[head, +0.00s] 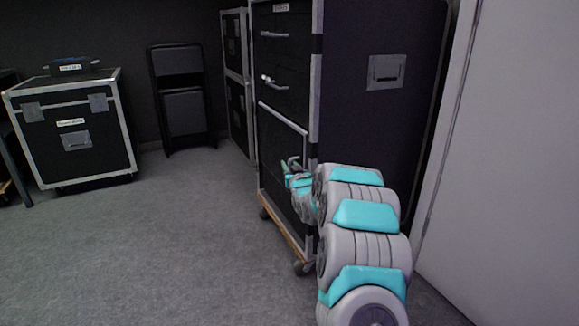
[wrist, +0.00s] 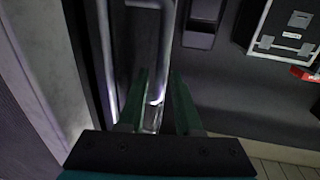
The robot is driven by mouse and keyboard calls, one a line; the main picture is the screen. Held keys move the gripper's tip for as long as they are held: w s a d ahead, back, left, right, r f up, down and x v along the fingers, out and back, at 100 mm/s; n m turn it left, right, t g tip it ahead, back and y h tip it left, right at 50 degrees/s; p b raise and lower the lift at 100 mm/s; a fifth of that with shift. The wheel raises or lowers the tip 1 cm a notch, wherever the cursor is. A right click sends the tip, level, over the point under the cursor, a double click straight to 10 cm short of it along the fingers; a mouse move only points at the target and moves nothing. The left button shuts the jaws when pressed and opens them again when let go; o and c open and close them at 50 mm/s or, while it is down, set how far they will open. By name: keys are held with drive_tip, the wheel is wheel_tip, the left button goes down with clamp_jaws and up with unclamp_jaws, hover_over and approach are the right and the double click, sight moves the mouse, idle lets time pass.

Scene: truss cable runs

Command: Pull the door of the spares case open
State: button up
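The tall black case (head: 385,120), likely the spares case, has silver edges and a small label on top that I cannot read clearly. A bright metal bar (wrist: 166,45) runs between and beyond the fingers. I cannot tell whether it is the door's handle or edge trim, or whether the fingers touch it. My arm hides part of the door's right side.
Drawers with metal handles (head: 268,80) sit above the door. The case stands on a wooden wheeled base (head: 282,230). A pale wall panel (head: 510,150) stands close at right. The grey floor (head: 170,240) between is clear.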

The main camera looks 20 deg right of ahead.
clamp_jaws()
idle(1.1)
